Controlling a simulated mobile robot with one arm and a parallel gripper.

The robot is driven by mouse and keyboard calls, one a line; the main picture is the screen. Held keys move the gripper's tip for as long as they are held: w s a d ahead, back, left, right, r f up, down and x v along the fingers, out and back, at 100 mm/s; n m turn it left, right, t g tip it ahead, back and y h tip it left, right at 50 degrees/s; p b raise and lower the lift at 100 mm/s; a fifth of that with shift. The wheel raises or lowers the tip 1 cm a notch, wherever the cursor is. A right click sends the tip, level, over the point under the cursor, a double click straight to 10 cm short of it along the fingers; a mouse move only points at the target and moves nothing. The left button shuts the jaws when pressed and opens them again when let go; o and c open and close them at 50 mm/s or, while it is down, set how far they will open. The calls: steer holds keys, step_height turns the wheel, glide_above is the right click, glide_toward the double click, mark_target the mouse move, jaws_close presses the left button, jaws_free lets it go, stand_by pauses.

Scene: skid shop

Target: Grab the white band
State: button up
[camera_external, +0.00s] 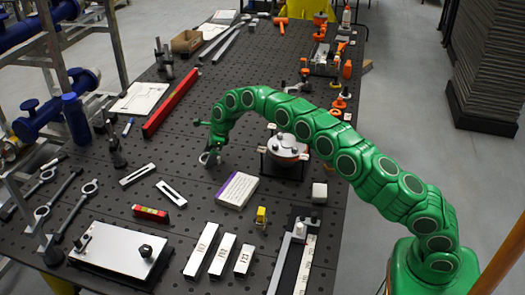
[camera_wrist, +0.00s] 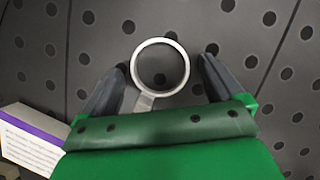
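The white band (camera_wrist: 135,66) is a pale ring with a short tab on its near side, lying on the dark perforated table top. In the wrist view it sits between the two dark fingers of my gripper (camera_wrist: 165,66), with a gap on both sides. My gripper is open and points down at the table. In the external view my gripper (camera_external: 212,158) is low over the middle of the table, and the band (camera_external: 203,157) shows as a small pale ring at its left side. The end of the tab is hidden by the gripper body.
A white and purple box (camera_external: 237,189) lies just right of and nearer than my gripper; it also shows in the wrist view (camera_wrist: 30,138). A round pot-like part on a black stand (camera_external: 283,146) is to the right.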

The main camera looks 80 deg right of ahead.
steer(key=c, duration=0.9)
steer(key=shift+c, duration=0.2)
